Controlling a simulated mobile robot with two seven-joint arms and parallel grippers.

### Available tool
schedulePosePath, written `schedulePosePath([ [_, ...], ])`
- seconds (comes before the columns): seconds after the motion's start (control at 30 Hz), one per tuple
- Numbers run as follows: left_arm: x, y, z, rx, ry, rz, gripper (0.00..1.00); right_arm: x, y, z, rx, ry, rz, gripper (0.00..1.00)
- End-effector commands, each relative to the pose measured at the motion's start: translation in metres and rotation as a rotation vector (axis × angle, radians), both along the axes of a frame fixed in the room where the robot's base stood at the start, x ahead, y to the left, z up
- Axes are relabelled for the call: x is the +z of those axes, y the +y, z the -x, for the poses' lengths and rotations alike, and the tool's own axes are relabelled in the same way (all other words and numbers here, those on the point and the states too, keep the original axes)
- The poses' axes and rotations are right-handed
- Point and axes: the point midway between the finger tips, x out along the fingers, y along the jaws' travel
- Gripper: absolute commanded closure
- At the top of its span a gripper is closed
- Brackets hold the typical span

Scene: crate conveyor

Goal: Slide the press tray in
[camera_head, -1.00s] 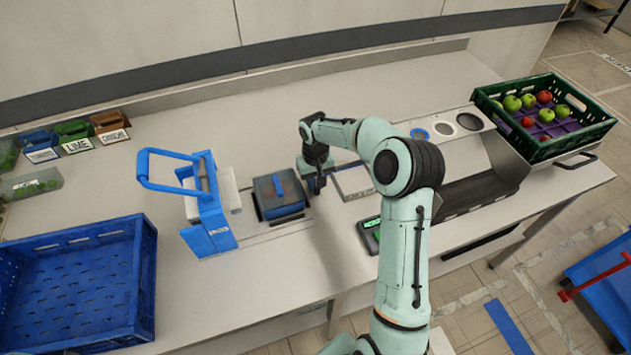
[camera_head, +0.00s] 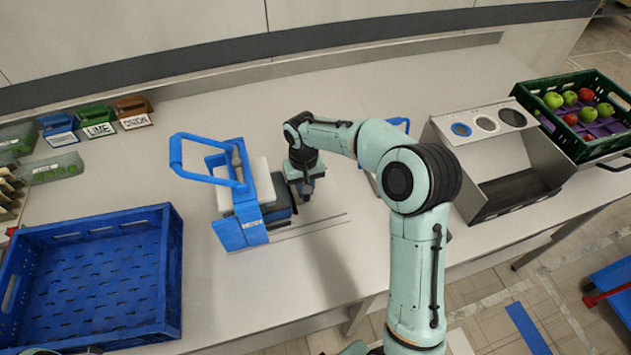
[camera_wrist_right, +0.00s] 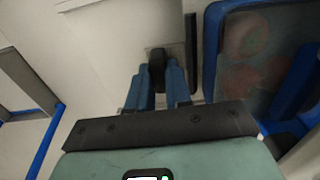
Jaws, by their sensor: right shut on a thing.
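The blue press (camera_head: 237,232) with its looped lever (camera_head: 177,150) stands left of centre on the bench. The dark press tray (camera_head: 280,212) lies at its right side, partly under the press and partly hidden by my wrist. In the right wrist view a blue-rimmed container (camera_wrist_right: 209,45) with blurred red contents under a see-through top is beside my fingers. My right gripper (camera_head: 304,188) is at the tray's right end. In the wrist view its blue fingers (camera_wrist_right: 158,82) are shut on a small black tray handle (camera_wrist_right: 156,58). My left gripper is not in view.
An empty blue crate (camera_head: 170,285) stands at the front left. Small labelled bins (camera_head: 97,128) stand behind it. A metal chute (camera_head: 470,150) and a green crate of apples (camera_head: 570,147) are at the right. Rails (camera_head: 320,222) run along the bench right of the press.

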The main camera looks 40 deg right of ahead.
Motion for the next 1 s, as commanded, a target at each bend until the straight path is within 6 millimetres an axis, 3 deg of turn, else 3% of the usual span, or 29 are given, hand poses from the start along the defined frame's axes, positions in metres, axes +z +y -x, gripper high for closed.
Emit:
schedulePosePath([
  [0.27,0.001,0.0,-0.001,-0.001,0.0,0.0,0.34,0.001,0.001,-0.001,-0.001,-0.002,0.001,1.0],
  [0.3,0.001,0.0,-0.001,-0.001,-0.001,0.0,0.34,0.001,0.001,-0.001,-0.001,-0.002,0.001,0.75],
  [0.37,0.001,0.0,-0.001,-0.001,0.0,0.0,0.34,0.001,0.001,-0.001,-0.001,-0.002,0.001,0.55],
  [0.73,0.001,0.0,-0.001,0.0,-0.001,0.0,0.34,0.005,0.001,-0.001,-0.001,-0.002,0.001,0.55],
  [0.87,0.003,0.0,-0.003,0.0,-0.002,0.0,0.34,0.023,0.0,-0.002,0.0,-0.005,0.002,0.55],
  [1.0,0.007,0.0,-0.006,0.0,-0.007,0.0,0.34,0.054,0.001,-0.002,-0.002,-0.007,0.0,0.55],
])
